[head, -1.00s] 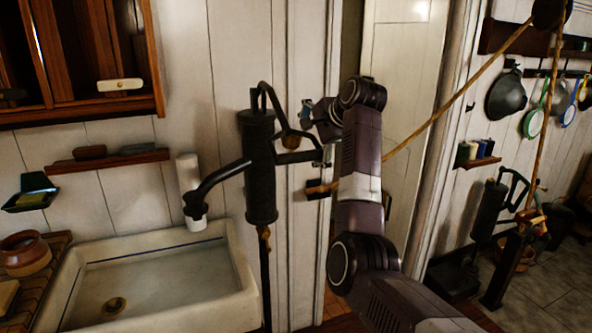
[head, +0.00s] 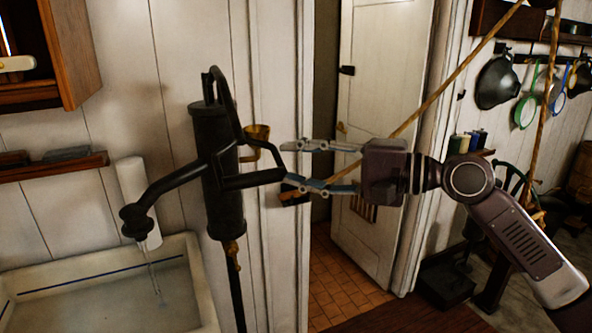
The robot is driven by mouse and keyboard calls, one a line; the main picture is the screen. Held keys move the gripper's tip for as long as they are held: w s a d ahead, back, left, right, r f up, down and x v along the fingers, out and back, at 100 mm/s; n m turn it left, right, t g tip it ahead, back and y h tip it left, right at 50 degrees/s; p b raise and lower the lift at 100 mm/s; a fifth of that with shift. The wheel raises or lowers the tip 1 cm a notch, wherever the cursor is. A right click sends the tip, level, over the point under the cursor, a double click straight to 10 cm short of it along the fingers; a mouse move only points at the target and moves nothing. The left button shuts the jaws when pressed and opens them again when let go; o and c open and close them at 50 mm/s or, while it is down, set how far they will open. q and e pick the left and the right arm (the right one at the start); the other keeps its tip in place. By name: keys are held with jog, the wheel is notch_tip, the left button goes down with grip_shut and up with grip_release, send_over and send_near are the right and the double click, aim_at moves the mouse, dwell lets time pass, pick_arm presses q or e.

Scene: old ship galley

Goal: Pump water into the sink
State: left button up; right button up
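A black hand pump (head: 212,150) stands upright against the plank wall. Its curved spout (head: 165,190) reaches left over the white sink (head: 196,272), and a thin stream of water (head: 154,278) falls from it into the basin. The pump's handle (head: 258,179) sticks out to the right. My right gripper (head: 288,166) comes in from the right with its two fingers spread, one above and one near handle height. The handle's end is close to the lower fingertip; I cannot tell if they touch. My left gripper is out of view.
A brass cup-like fitting (head: 257,136) is beside the pump. A white door (head: 385,130) stands behind my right arm. A rope (head: 445,85) runs diagonally across the right side. Pans (head: 496,82) hang at the far right. A wooden cabinet (head: 70,50) is at upper left.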

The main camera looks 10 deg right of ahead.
aim_at(253, 173)
jog(key=a+p, duration=0.1)
jog(key=a, duration=0.1)
jog(key=w+a+p, duration=0.1)
jog(key=a, duration=0.2)
jog(key=a+p, duration=0.2)
jog(key=shift+w+a+f, duration=0.25)
jog(key=shift+a+f, duration=0.05)
jog(key=shift+f, duration=0.05)
jog(key=shift+w+a+f, duration=0.1)
jog(key=shift+w+a, duration=0.1)
jog(key=shift+a, duration=0.15)
jog(key=shift+d, duration=0.15)
jog(key=shift+s+d, duration=0.2)
jog(key=shift+d, duration=0.1)
jog(key=c, duration=1)
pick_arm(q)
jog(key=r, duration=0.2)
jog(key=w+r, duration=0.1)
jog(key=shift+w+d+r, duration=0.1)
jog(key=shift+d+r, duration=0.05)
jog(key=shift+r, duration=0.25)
pick_arm(e)
jog(key=shift+w+a, duration=0.1)
jog(key=shift+a, duration=0.1)
grip_shut()
